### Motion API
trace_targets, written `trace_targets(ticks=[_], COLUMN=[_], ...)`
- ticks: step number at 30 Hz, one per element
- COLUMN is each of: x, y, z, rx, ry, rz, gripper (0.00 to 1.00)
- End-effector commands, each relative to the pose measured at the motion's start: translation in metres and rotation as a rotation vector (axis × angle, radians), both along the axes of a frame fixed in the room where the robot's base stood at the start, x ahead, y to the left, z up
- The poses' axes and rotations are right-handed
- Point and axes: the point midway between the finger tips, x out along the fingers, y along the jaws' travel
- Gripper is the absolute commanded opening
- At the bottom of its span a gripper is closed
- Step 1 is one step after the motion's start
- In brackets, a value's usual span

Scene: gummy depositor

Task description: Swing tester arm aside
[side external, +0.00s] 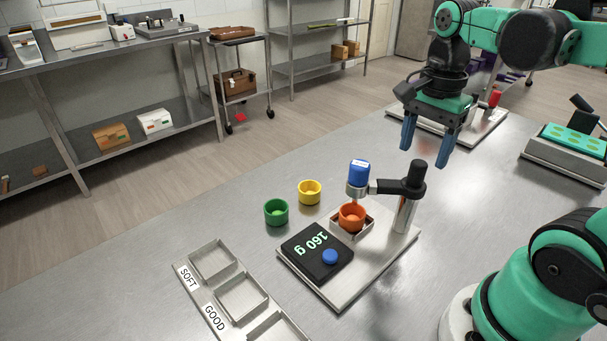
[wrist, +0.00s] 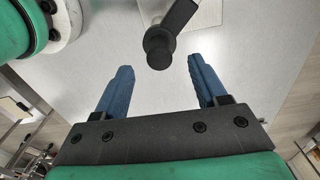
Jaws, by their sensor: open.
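The tester arm (side external: 386,186) is a dark horizontal bar on a post with a black cap (side external: 415,175). Its blue-topped head (side external: 358,173) is over an orange cup (side external: 351,217) in a small square tray. My gripper (side external: 424,157) is open and empty, above and behind the post in the side view. In the wrist view my blue fingers (wrist: 162,75) are spread apart, and the tester's black cap (wrist: 159,48) shows between and beyond their tips, with part of the dark arm above it. The tester's head and the cup are out of the wrist view.
A scale display (side external: 318,250) reading 160 g shares the tester's base plate. A green cup (side external: 276,212) and a yellow cup (side external: 309,192) stand to its left. A sorting tray (side external: 183,266) marked SOFT and GOOD lies in front. A teal mould (side external: 570,143) is at right.

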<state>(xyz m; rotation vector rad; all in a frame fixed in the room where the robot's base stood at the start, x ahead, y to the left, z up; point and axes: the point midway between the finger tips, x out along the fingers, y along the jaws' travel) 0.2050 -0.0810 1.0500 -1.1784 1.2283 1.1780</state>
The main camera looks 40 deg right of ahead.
Motion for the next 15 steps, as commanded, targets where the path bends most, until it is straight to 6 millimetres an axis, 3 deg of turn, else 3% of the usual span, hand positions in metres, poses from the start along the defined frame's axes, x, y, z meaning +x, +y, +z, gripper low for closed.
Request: trace_targets(ticks=[6, 15], x=[0.0, 0.0], y=[0.0, 0.0], z=[-0.025, -0.037], rx=[0.0, 0.001], ry=[-0.001, -0.002], rz=[0.001, 0.002], gripper=[0.65, 0.65])
